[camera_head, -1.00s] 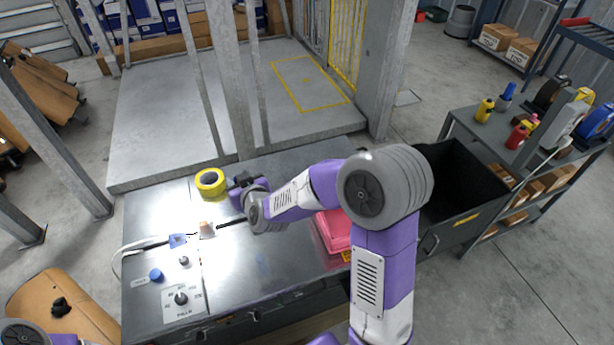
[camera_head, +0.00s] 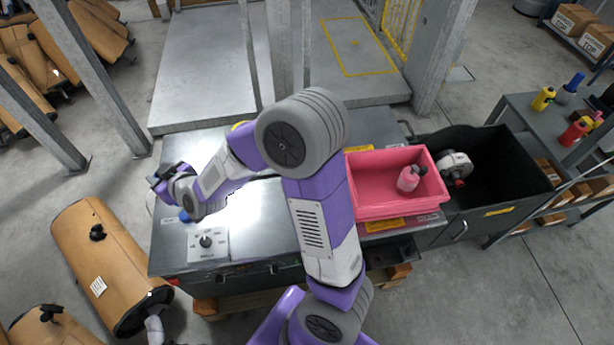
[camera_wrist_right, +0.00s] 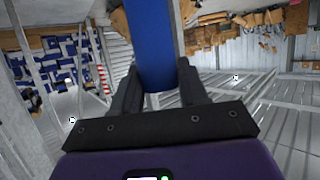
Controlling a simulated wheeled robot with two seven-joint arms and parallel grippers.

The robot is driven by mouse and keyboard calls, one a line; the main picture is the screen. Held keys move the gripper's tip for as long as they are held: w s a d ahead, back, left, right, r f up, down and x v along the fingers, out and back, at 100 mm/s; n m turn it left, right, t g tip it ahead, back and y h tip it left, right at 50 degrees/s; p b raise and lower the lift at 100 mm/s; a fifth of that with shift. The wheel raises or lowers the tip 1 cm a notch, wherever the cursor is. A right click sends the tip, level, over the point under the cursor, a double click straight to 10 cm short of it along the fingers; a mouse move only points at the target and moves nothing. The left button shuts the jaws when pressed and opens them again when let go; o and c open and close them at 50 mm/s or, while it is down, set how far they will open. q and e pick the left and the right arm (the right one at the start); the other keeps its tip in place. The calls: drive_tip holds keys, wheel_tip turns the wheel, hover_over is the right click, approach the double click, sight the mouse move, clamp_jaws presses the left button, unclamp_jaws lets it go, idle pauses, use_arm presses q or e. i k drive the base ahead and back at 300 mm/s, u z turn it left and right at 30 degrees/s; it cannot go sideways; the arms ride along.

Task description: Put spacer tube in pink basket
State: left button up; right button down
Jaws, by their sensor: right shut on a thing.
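The pink basket (camera_head: 402,208) stands at the right end of the grey metal workbench (camera_head: 262,238) in the head view. A pink bottle with a dark top (camera_head: 408,180) is in it. My right gripper (camera_head: 160,178) is over the left end of the bench, well left of the basket. In the right wrist view, my right gripper (camera_wrist_right: 158,82) is shut on a long, smooth blue piece (camera_wrist_right: 156,45), seemingly the spacer tube. Its far end runs out of the picture. The head view does not clearly show this piece. My left gripper is not in view.
A black bin (camera_head: 495,165) holding a grey-white part (camera_head: 455,165) adjoins the basket's right side. A dial panel (camera_head: 207,243) is on the bench's left front. My right arm hides mid-bench.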

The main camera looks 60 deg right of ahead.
sight(374, 201)
drive_tip(key=k, duration=2.35)
drive_tip(key=z, duration=0.45)
drive_tip(key=i, duration=1)
drive_tip(key=u, duration=0.05)
